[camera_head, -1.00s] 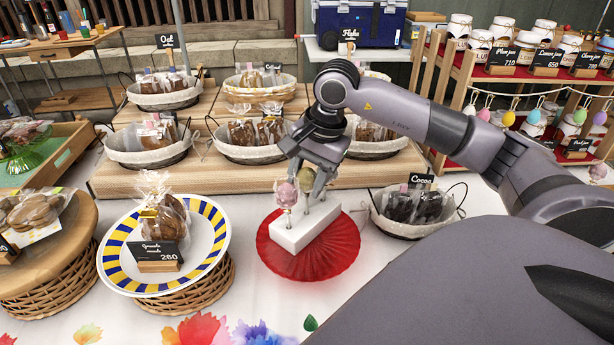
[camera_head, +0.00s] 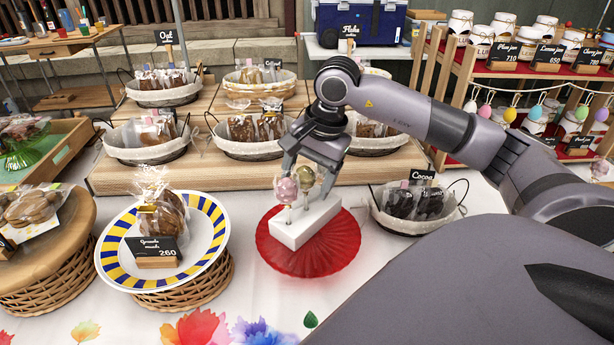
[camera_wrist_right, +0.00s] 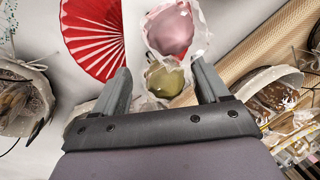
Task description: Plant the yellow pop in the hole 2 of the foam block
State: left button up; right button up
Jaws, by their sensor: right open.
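The white foam block (camera_head: 290,236) lies on a red fan-shaped dish. A pink wrapped pop (camera_head: 286,190) stands at the block's left part. The yellow pop (camera_head: 304,174), olive-gold in its clear wrap, stands upright over the block just right of the pink one, its stick reaching down to the block. My right gripper (camera_head: 308,180) is open above the block, with its fingers on either side of the yellow pop. In the right wrist view, the yellow pop (camera_wrist_right: 165,81) sits between the spread fingers, with the pink pop (camera_wrist_right: 170,32) beyond it. The hole numbers cannot be read. My left gripper is out of view.
The red dish (camera_head: 335,252) rests on the white cloth. A blue-and-yellow striped plate (camera_head: 113,265) with a wrapped treat stands at left. A Cocoa basket (camera_head: 400,225) stands close at right. Wooden steps with baskets rise behind.

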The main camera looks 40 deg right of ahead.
jog(key=v, duration=0.6)
jog(key=shift+s+r, duration=0.1)
jog(key=shift+r, duration=0.3)
